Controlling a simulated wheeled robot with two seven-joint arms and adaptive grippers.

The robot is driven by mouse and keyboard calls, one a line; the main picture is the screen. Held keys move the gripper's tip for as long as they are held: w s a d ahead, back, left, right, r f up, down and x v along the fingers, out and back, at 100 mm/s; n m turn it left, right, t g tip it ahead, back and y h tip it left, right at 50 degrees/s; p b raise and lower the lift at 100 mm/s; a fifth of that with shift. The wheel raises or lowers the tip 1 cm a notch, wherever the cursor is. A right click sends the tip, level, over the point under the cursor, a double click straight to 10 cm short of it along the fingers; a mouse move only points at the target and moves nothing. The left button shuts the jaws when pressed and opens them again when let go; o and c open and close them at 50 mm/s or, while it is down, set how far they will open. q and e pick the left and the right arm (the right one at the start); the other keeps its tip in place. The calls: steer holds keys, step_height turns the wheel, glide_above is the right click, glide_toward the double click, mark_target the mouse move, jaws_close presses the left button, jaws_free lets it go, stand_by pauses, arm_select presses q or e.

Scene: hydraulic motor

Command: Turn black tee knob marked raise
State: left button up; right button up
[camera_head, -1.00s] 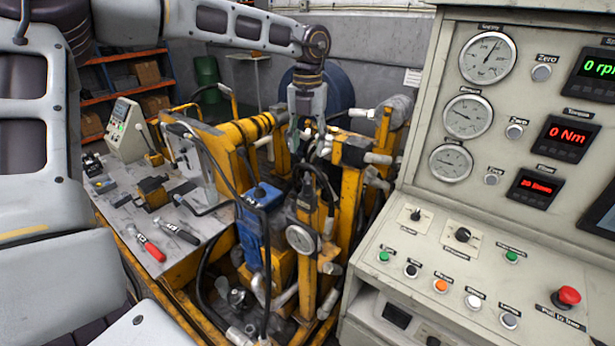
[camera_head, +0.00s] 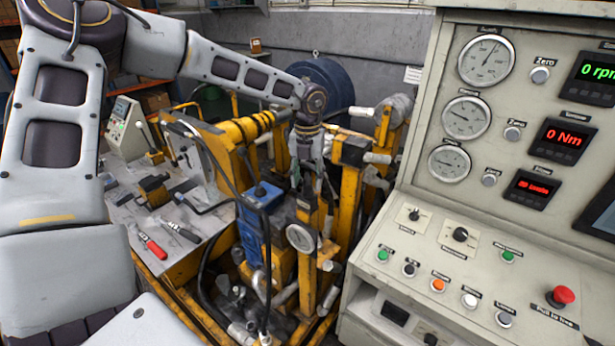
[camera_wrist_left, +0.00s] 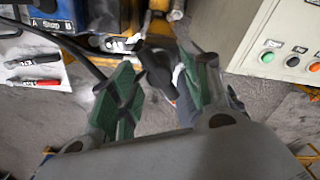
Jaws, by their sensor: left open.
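My left gripper (camera_head: 309,172) reaches down among the yellow frames of the hydraulic rig, left of the control console. In the left wrist view its two green-padded fingers (camera_wrist_left: 158,80) are open. A black part (camera_wrist_left: 154,62), which looks like the tee knob, shows between the fingers, nearer the right finger. I cannot tell whether they touch. No "raise" marking is readable. In the head view I cannot make out the knob among the rig's parts. My right gripper is not in view.
The grey console (camera_head: 425,260) with gauges and buttons stands close on the right. A blue box (camera_head: 254,230) and hoses are left of the gripper. A workbench (camera_head: 130,215) with red- and black-handled tools is at left. A blue drum (camera_head: 330,80) stands behind.

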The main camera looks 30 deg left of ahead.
arm_select(q)
steer(key=shift+c, duration=0.4)
jaws_close()
